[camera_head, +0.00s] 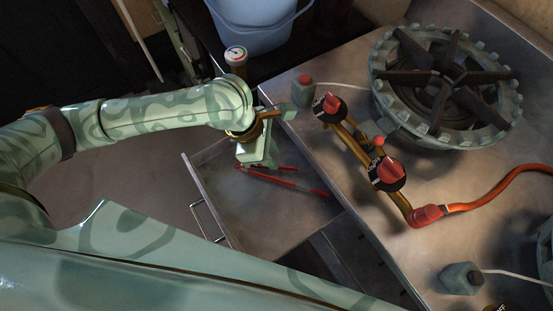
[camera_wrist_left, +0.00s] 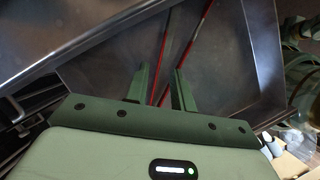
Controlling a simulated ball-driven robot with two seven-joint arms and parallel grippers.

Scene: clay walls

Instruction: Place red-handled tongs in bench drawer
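The red-handled tongs (camera_head: 290,184) lie inside the open bench drawer (camera_head: 235,207), resting on or close to its metal floor. My left gripper (camera_head: 260,164) is over the drawer, pointing down at the near end of the tongs. In the left wrist view, the fingers of my left gripper (camera_wrist_left: 161,76) are apart. The two red arms of the tongs (camera_wrist_left: 164,52) run away beyond the fingertips and converge toward the gap between them. I see no grip on the tongs. My right gripper is not in view.
The metal bench top (camera_head: 345,190) borders the drawer on the right. It carries a burner (camera_head: 445,82), a gas valve with black and red knobs (camera_head: 388,172) and an orange hose (camera_head: 500,190). A blue bucket (camera_head: 255,25) stands behind. The drawer's front area is bare.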

